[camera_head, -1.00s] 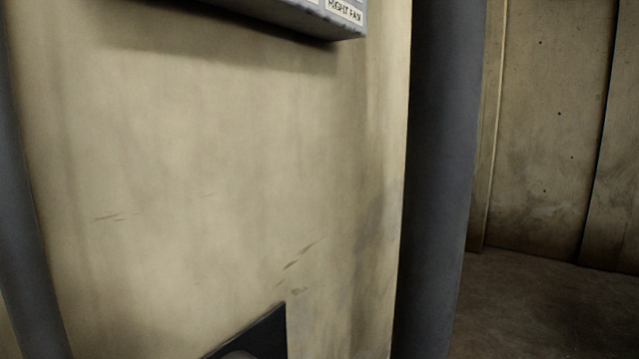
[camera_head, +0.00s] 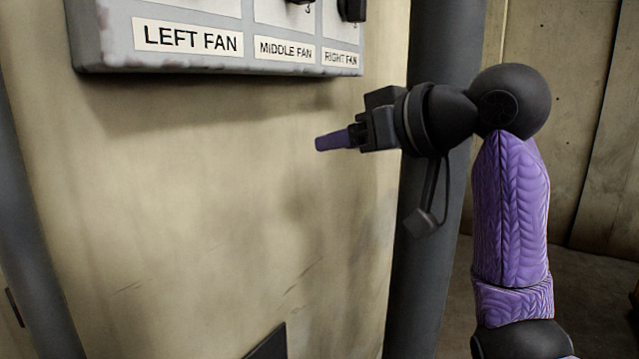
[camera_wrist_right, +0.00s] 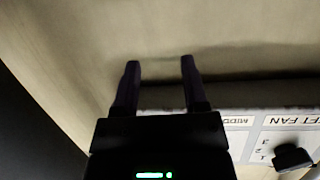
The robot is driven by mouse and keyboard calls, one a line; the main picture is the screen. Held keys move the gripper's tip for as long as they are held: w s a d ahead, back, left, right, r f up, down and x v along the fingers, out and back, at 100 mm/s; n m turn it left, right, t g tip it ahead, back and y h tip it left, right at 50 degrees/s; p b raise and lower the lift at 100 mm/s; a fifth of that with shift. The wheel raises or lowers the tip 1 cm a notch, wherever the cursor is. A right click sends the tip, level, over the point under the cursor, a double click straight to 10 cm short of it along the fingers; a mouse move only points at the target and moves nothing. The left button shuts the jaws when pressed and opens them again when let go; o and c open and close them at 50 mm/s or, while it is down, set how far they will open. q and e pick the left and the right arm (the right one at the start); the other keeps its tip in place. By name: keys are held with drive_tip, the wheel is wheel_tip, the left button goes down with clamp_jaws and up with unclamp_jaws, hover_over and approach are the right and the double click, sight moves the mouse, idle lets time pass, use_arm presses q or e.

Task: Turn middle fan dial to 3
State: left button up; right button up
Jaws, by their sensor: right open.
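The grey fan panel (camera_head: 300,70) is on the beige wall at the top of the head view, cut off by the upper edge. Its middle fan label (camera_head: 284,49) sits between the left and right ones. Only the bottom of the black middle fan dial (camera_head: 302,2) shows, so its setting cannot be read. My right gripper (camera_head: 320,143) is below the panel, under its right part, and touches no dial. In the right wrist view the gripper (camera_wrist_right: 160,62) is open and empty, with the middle label partly hidden behind it. My left gripper is not in view.
The black right fan dial (camera_head: 352,9) is close to the right of the middle one. The left fan dial (camera_wrist_right: 291,157) shows in the right wrist view. A dark vertical pipe (camera_head: 445,30) stands right of the panel. The wall below the panel is mostly clear.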

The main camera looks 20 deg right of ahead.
drive_tip(key=s+d+r+n+t+y, duration=0.1)
drive_tip(key=s+r+y, duration=0.1)
drive_tip(key=s+r, duration=0.5)
drive_tip(key=s+d+r+n+t+y, duration=0.15)
drive_tip(key=s+r, duration=0.25)
drive_tip(key=r, duration=0.6)
drive_tip(key=a+p+x, duration=0.1)
drive_tip(key=p+x, duration=0.2)
drive_tip(key=x, duration=0.7)
drive_tip(key=shift+s+f+g, duration=0.3)
drive_tip(key=shift+f+g, duration=0.15)
clamp_jaws()
